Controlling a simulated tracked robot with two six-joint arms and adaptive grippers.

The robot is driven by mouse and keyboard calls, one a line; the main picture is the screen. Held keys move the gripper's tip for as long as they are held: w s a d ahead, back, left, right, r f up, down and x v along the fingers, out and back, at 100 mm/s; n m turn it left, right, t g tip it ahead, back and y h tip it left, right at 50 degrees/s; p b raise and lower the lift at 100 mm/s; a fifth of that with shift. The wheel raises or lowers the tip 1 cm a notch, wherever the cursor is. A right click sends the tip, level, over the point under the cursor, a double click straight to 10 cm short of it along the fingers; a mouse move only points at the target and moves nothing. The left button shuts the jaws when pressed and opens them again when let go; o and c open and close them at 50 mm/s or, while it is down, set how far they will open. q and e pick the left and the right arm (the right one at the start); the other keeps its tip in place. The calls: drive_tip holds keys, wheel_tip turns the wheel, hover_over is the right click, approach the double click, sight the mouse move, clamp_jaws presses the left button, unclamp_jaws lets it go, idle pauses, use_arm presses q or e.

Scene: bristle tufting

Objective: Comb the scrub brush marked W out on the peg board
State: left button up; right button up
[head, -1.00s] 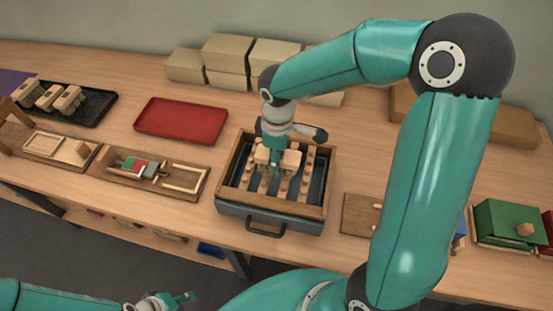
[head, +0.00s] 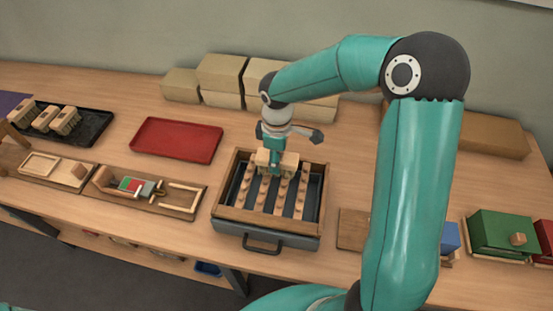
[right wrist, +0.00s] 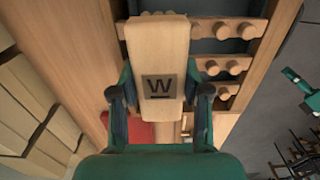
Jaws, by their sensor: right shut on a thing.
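The scrub brush marked W (right wrist: 158,50) is a pale wooden block with a dark W label, seen from above in the right wrist view. My right gripper (right wrist: 160,95) is shut on it, one finger on each side. In the head view the brush (head: 286,162) is at the far edge of the peg board (head: 228,214), a wooden-framed box with rows of pegs between dark slots. Its bristles are hidden, and I cannot tell whether it touches the pegs. A small teal part at the right wrist view's edge looks like my left gripper (right wrist: 300,82); its jaws are unclear.
Several similar brushes (head: 62,121) lie on a black tray (head: 92,126) at far left. A red tray (head: 176,139) is left of the board, tan boxes (head: 222,72) behind. A wooden fixture (head: 180,199) and green box (head: 498,231) stand either side. Bare table surrounds the red tray.

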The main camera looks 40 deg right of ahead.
drive_tip(key=shift+s+a+f+b, duration=0.1)
drive_tip(key=shift+s+a+b, duration=0.25)
drive_tip(key=shift+s+a, duration=0.3)
drive_tip(key=s+a+b, duration=0.1)
drive_tip(key=a, duration=0.1)
drive_tip(key=s+a+b, duration=0.1)
drive_tip(key=s, duration=0.1)
drive_tip(key=shift+a+f, duration=0.15)
drive_tip(key=shift+a, duration=0.25)
drive_tip(key=shift+w+d, duration=0.35)
drive_tip(key=shift+d, duration=0.15)
drive_tip(key=c, duration=0.3)
drive_tip(key=shift+w+d+f, duration=0.1)
drive_tip(key=shift+w+d, duration=0.25)
drive_tip(key=shift+d, duration=0.15)
clamp_jaws()
drive_tip(key=shift+w+d+p, duration=1)
drive_tip(key=shift+w+d, duration=0.4)
drive_tip(key=shift+d, duration=0.2)
drive_tip(key=shift+s+a+b, duration=0.3)
drive_tip(key=shift+s+a, duration=0.1)
drive_tip(key=shift+a, duration=0.15)
drive_tip(key=shift+s+a+r+b, duration=0.15)
drive_tip(key=shift+s+a+b, duration=0.05)
drive_tip(key=shift+s+a, duration=0.3)
drive_tip(key=shift+s+a+r+b, duration=0.2)
drive_tip(key=shift+s+a, duration=0.2)
drive_tip(key=shift+a, duration=0.15)
